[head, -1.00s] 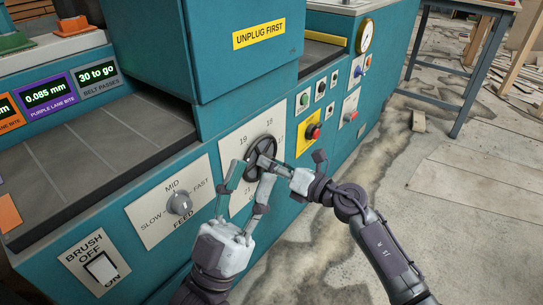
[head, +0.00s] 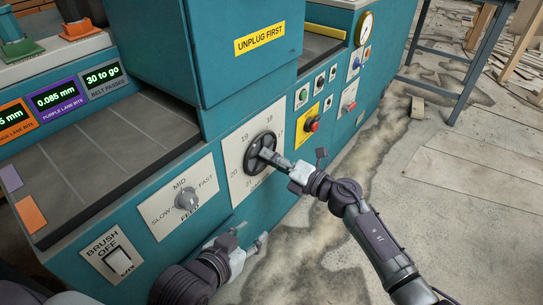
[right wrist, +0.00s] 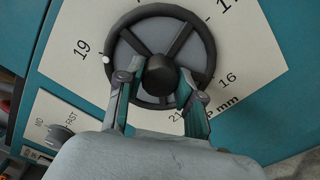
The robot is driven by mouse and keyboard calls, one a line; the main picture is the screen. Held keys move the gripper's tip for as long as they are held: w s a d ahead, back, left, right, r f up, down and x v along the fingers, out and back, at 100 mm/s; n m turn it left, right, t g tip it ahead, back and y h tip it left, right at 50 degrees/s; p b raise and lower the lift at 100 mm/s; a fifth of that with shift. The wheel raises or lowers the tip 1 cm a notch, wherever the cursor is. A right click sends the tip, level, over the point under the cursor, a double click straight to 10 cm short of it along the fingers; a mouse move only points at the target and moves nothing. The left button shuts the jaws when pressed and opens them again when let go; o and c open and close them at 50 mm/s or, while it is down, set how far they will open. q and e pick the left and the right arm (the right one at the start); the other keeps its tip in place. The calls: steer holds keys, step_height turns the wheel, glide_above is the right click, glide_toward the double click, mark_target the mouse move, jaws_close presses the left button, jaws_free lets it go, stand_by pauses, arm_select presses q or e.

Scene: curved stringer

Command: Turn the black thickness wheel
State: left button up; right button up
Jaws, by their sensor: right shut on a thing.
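The black thickness wheel (head: 250,160) is a spoked handwheel on a white numbered dial plate on the teal machine's front. In the right wrist view the wheel (right wrist: 160,75) has a round black central hub and a small white mark on its left rim. My right gripper (head: 269,155) is at the wheel, its fingers on either side of the hub. In the right wrist view the gripper (right wrist: 155,86) is shut on the wheel, and its palm hides the lower dial plate. My left gripper (head: 250,237) is open and empty, low in front of the machine, below the wheel.
A feed knob (head: 186,198) and a brush switch (head: 118,260) are left of the wheel. A red button on a yellow plate (head: 312,124) and small green and black buttons are to its right. Bare floor (head: 400,150) lies right of the machine; a blue-legged table (head: 470,65) stands beyond.

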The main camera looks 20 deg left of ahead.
steer(key=shift+f, duration=0.1)
stand_by(0.3)
steer(key=o, duration=1.2)
steer(key=shift+c, duration=0.2)
steer(key=shift+d, duration=0.15)
steer(key=v, duration=1.2)
